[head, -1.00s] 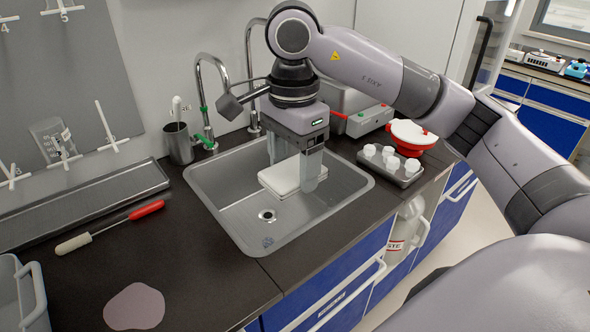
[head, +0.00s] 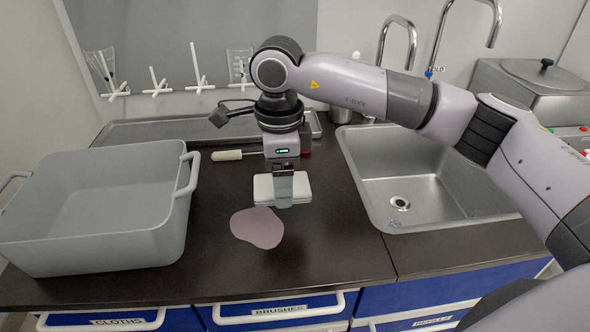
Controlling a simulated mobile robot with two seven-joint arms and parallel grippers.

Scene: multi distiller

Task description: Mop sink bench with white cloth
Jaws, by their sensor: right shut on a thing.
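My right gripper (head: 283,188) is shut on the white cloth (head: 263,189), a folded flat pad. It holds the cloth over the dark bench (head: 330,250), just behind a pinkish stain (head: 257,228). I cannot tell whether the cloth touches the bench. The stain is a flat, rounded patch near the front edge. The steel sink (head: 440,205) is to the right of the gripper and looks empty apart from its drain. My left gripper is not in view.
A large grey tub (head: 90,240) stands on the bench at the left. A white-handled brush (head: 228,155) lies behind the gripper, partly hidden. A drying rack with pegs (head: 197,70) and a drip tray are at the back. Blue drawers are below the front edge.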

